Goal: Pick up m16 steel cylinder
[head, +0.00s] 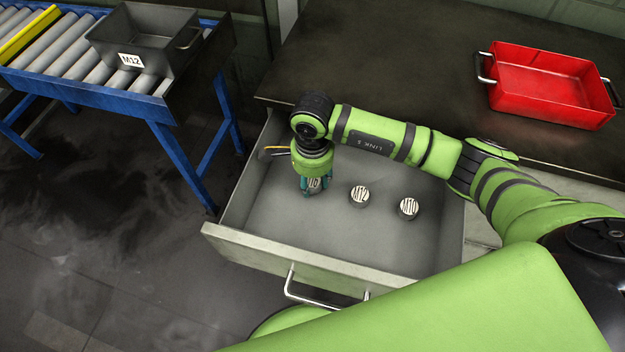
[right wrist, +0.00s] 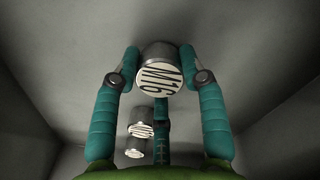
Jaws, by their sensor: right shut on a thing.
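The M16 steel cylinder (right wrist: 160,72) shows in the right wrist view, its white "M16" label facing the camera. My right gripper (right wrist: 160,62) has its teal fingers on both sides of the cylinder and is shut on it. In the head view the right gripper (head: 311,188) reaches down into the left part of the open drawer (head: 385,235), and the cylinder (head: 314,185) is partly hidden between the fingers. I cannot tell whether the cylinder touches the drawer floor. My left gripper is not in view.
The M12 cylinder (head: 359,194) and M10 cylinder (head: 409,208) stand in the drawer to the right of the gripper. A red tray (head: 545,108) sits on the dark worktop (head: 400,60). A grey M12 bin (head: 150,50) stands on the roller conveyor (head: 50,60) at upper left.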

